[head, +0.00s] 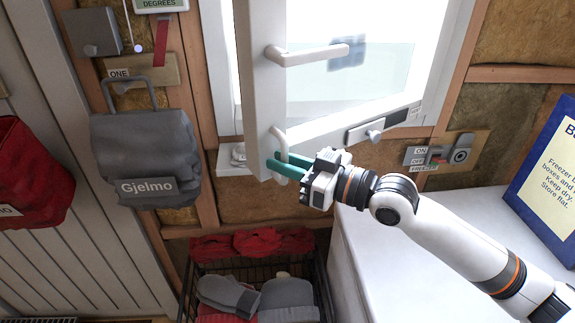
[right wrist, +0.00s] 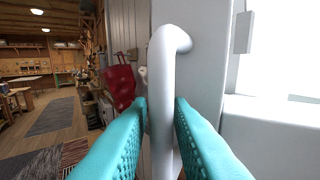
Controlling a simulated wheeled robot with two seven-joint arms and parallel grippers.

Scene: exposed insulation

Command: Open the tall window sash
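The tall window sash (head: 259,90) has a white frame and a bright pane. It stands swung away from the window frame at its left edge, with the sill showing behind. A white lever handle (head: 308,54) sits higher on it. A white curved pull handle (head: 278,142) sits low on its left stile and fills the middle of the right wrist view (right wrist: 165,90). My right gripper (head: 275,160) has its teal fingers on both sides of this pull handle, apparently closed on it; the fingers hide part of it. My left gripper is not in view.
A white chest (head: 385,245) stands under my right arm, with a blue sign (head: 550,170) at right. A wire basket (head: 322,290) of gloves and hats is below the window. A grey bag (head: 148,140) and a red bag (head: 30,175) hang at left.

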